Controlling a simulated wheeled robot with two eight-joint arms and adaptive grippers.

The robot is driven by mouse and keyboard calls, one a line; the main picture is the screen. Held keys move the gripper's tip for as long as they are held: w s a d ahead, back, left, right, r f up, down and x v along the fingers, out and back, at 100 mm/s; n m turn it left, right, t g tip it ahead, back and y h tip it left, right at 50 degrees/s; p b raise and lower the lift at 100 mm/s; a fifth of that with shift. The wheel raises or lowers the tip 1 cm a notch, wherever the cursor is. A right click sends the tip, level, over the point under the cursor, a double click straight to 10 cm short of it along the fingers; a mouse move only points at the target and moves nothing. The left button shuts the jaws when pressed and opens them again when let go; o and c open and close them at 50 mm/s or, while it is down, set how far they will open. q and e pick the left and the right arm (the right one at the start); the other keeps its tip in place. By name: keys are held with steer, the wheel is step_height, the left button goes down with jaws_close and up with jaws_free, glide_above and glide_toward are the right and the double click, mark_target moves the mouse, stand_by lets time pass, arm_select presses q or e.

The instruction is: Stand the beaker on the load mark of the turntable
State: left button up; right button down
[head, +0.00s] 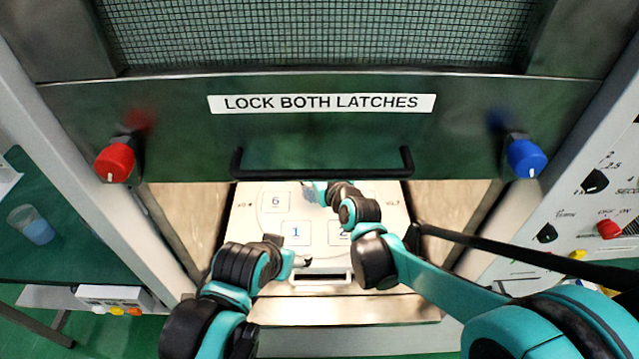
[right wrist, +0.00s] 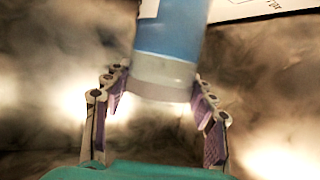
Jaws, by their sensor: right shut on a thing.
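My right gripper (right wrist: 158,105) is shut on a beaker (right wrist: 168,40) with blue contents, its fingers on either side of a grey band. In the head view my right arm reaches under the raised door, and the right gripper (head: 318,192) is partly hidden there; the beaker is not clear in that view. A pale plate (head: 262,225) with numbered squares, 1, 2 and 6 readable, lies in the opening. I cannot tell whether it is the turntable, and I see no load mark. My left gripper (head: 303,260) is at the plate's front edge, by a slotted handle (head: 320,277); its jaws are unclear.
The door (head: 320,130) with its black bar handle (head: 320,170) hangs low over my right arm. A red knob (head: 115,162) and a blue knob (head: 525,158) flank it. A similar container with blue contents (head: 38,228) stands on the green bench at left.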

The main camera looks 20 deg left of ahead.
steer(key=shift+w+d+f+b, duration=0.2)
steer(key=shift+w+f, duration=0.25)
steer(key=shift+w, duration=0.2)
steer(key=shift+w+d+f+b, duration=0.15)
steer(key=shift+w+f, duration=0.25)
steer(key=shift+w, duration=0.2)
steer(key=shift+f+b, duration=0.95)
steer(key=shift+f, duration=0.95)
steer(key=shift+f, duration=0.15)
steer(key=c, duration=0.5)
jaws_free()
steer(key=shift+c, duration=0.2)
